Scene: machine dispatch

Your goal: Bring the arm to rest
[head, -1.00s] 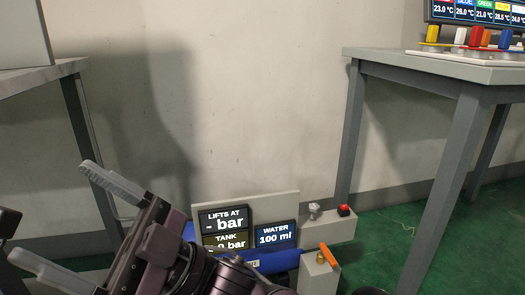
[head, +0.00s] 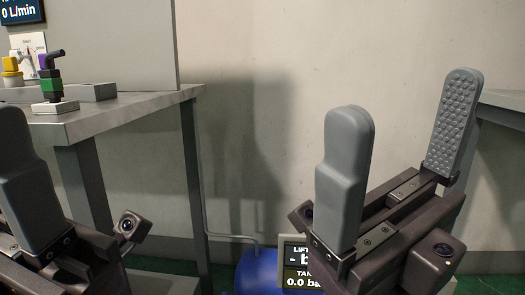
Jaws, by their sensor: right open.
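My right gripper (head: 407,105) is raised upright at the right of the head view. Its two grey fingers stand wide apart with nothing between them, and one shows a studded pad. My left gripper (head: 25,165) is at the left edge. One grey finger of it shows, pointing up; its other finger is out of the picture, so its opening cannot be judged. Both grippers appear in front of the wall and table, with no object seen in the right one.
A grey table (head: 150,108) at left carries a valve (head: 51,88) with a green band and a tall grey panel (head: 110,45). A blue tank (head: 258,272) and a display (head: 299,282) reading 0.0 bar stand low, partly hidden. Another table (head: 505,100) is at right.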

